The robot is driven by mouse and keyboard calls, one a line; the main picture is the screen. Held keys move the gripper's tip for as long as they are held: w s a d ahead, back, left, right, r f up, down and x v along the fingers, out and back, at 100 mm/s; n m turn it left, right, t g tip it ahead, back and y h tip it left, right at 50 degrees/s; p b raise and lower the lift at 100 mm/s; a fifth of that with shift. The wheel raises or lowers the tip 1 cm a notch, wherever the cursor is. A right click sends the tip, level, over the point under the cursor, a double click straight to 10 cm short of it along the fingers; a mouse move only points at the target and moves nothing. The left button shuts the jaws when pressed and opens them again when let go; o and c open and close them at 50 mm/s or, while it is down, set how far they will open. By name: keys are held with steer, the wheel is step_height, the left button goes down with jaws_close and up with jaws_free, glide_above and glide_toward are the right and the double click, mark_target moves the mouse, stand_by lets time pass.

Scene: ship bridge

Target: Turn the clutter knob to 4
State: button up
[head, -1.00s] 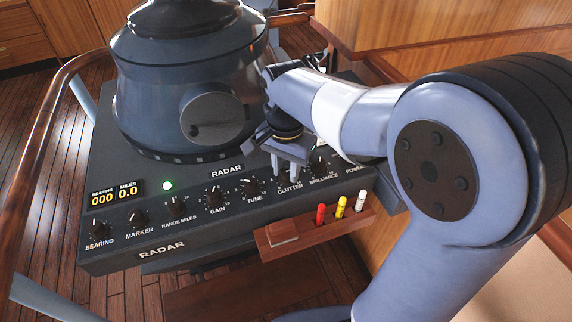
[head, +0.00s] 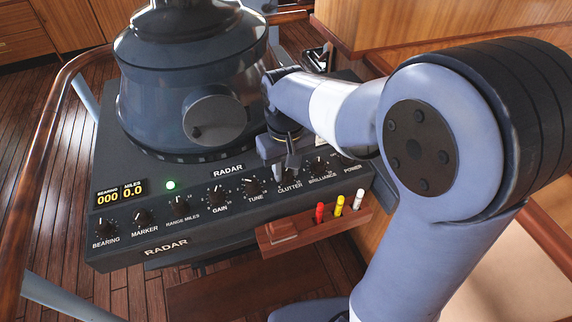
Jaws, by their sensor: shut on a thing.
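The black radar console (head: 128,250) stands in front of me with a row of labelled knobs along its sloping front panel. My gripper (head: 284,172) points down at the clutter knob, above the CLUTTER label (head: 290,186), and is shut on that knob. The fingers and wrist cover the knob and most of its scale, so I cannot read where its pointer stands. The tune knob (head: 253,187) is just left of the fingers. The brilliance knob (head: 318,165) is just right of them.
The round radar housing (head: 190,85) rises behind the knobs, close to my wrist. A wooden holder (head: 290,236) with red, yellow and white markers is fixed below the panel. A wooden rail (head: 40,150) curves along the left.

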mark_target(286, 171)
steer(key=n, duration=0.6)
steer(key=shift+r+p, duration=0.1)
steer(key=shift+p, duration=0.3)
steer(key=n, duration=0.7)
steer(key=shift+p, duration=0.3)
steer(key=o, duration=1)
step_height(286, 171, up, 11)
steer(key=shift+f, duration=0.15)
steer(key=shift+f, duration=0.1)
